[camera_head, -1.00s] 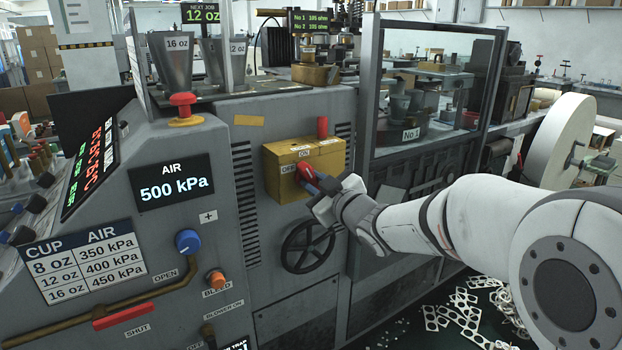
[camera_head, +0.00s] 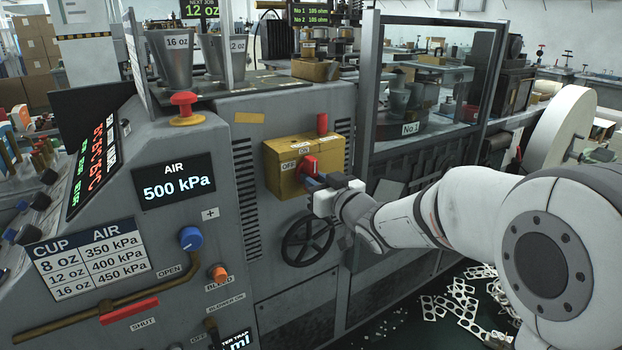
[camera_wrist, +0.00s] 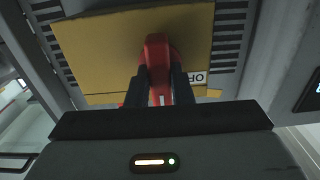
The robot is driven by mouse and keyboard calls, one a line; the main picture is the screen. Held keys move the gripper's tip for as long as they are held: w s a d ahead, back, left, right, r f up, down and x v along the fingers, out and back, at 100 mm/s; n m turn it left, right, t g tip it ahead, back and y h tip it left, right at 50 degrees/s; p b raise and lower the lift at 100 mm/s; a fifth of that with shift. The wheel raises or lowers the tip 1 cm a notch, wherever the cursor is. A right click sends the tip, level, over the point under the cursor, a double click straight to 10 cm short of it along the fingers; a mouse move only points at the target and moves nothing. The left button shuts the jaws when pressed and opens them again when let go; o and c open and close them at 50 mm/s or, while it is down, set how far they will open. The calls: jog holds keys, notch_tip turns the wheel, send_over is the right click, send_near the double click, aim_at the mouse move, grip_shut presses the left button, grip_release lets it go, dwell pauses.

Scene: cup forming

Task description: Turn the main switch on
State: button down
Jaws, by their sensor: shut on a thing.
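The main switch is a yellow box (camera_head: 285,178) on the grey machine's front, with an OFF label at its left and an ON label on its upper part. Its red handle (camera_head: 309,163) stands close to upright, just under the ON label. My gripper (camera_head: 311,181) comes from the right and is shut on the handle. In the wrist view, the two dark fingers (camera_wrist: 158,80) clasp the red handle (camera_wrist: 157,48) from both sides, in front of the yellow box (camera_wrist: 105,50). The OFF label (camera_wrist: 197,78) shows right of the fingers; the ON label is hidden there.
A black handwheel (camera_head: 307,241) sits just below my gripper. A framed glass guard (camera_head: 430,80) stands to the right. A red mushroom button (camera_head: 183,103) and a blue knob (camera_head: 190,238) are on the left panel. Cut-out scrap (camera_head: 460,310) lies on the floor.

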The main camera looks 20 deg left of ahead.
jog(key=shift+f, duration=0.3)
jog(key=c, duration=1.7)
grip_release()
jog(key=o, duration=0.4)
jog(key=shift+r, duration=0.25)
jog(key=shift+d, duration=0.1)
jog(key=v, duration=0.7)
jog(key=shift+s+d, duration=0.25)
jog(key=shift+d, duration=0.05)
